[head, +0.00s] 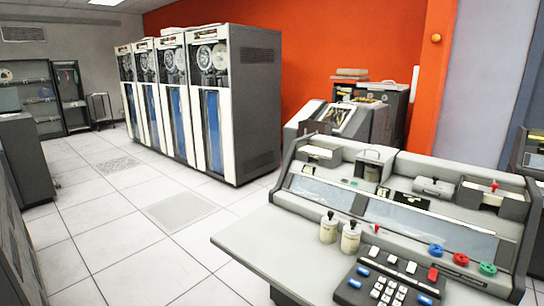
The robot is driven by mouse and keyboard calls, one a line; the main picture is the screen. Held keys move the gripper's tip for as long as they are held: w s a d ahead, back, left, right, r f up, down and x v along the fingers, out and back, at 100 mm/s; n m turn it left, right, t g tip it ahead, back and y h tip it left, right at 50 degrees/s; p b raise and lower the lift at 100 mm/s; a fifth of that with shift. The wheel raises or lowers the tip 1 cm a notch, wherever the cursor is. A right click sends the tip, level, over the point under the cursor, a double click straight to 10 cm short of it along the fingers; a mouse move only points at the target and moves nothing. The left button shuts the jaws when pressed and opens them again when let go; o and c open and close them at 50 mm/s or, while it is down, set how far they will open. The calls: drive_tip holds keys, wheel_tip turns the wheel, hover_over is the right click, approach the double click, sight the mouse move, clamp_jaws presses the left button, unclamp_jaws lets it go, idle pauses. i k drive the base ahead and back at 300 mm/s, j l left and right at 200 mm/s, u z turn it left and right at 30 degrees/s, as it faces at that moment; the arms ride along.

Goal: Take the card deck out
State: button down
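My gripper is not in view. I cannot make out a card deck for certain. A grey punch-card machine (412,203) with a sloped glassy panel stands in the right foreground. Its upper left has a boxy hopper (319,152), and a second hopper-like box (492,197) sits at its upper right; I cannot tell whether cards lie in either. Behind it, against the orange wall, another machine (350,120) has a sloped tray with dark contents too small to identify. A flat tan stack (351,73) lies on top of a dark unit there; its nature is unclear.
A keypad (385,288) with blue, white and red keys sits on the machine's desk (262,240). Several tall tape cabinets (252,110) stand at the back middle. Dark cabinets (25,160) line the left. The tiled floor (135,235) between is clear.

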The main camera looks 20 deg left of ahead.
sight(314, 152)
drive_tip(key=u, duration=0.6)
drive_tip(key=i+j+z, duration=0.15)
drive_tip(key=z, duration=0.3)
drive_tip(key=j+z, duration=0.4)
drive_tip(key=i+j+z, duration=0.15)
drive_tip(key=j, duration=0.5)
drive_tip(key=i+j+z, duration=0.15)
drive_tip(key=j, duration=0.55)
drive_tip(key=j+z, duration=0.15)
drive_tip(key=j, duration=0.5)
drive_tip(key=i+j, duration=0.1)
drive_tip(key=j, duration=1.45)
